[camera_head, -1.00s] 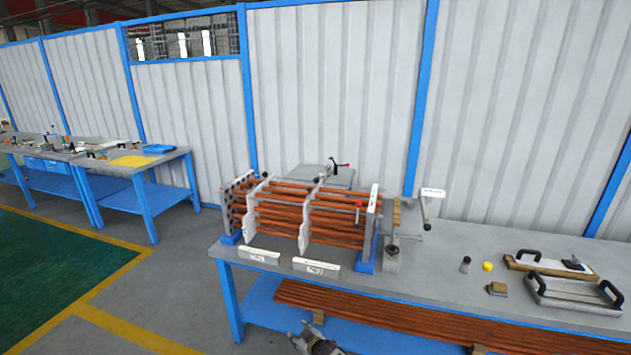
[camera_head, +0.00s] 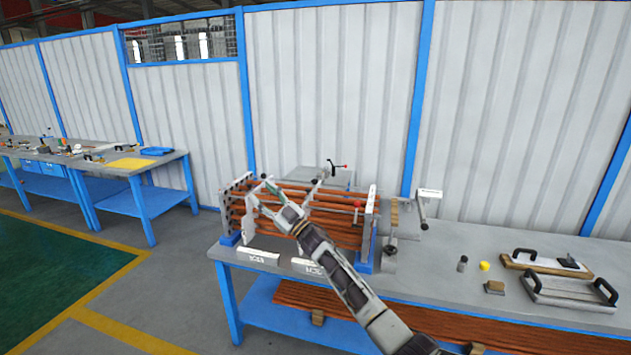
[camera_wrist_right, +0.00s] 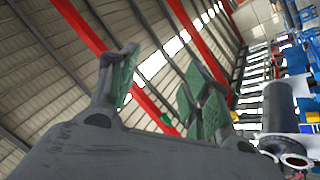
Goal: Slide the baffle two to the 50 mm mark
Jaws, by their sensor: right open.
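Two thin white baffles stand across the rods. I cannot tell which is baffle two, and no 50 mm mark is readable. My right gripper (camera_head: 264,191) is open over the left part of the bundle, near the left baffle's top; contact cannot be told. Its green-padded fingers show apart and empty in the right wrist view (camera_wrist_right: 165,85). My left gripper is not in view.
Two white label blocks (camera_head: 258,257) stand at the bench's front edge. A clamp with a lever (camera_head: 390,245) stands right of the bundle. Handled trays (camera_head: 570,290), a yellow cap (camera_head: 484,267) and small parts lie further right.

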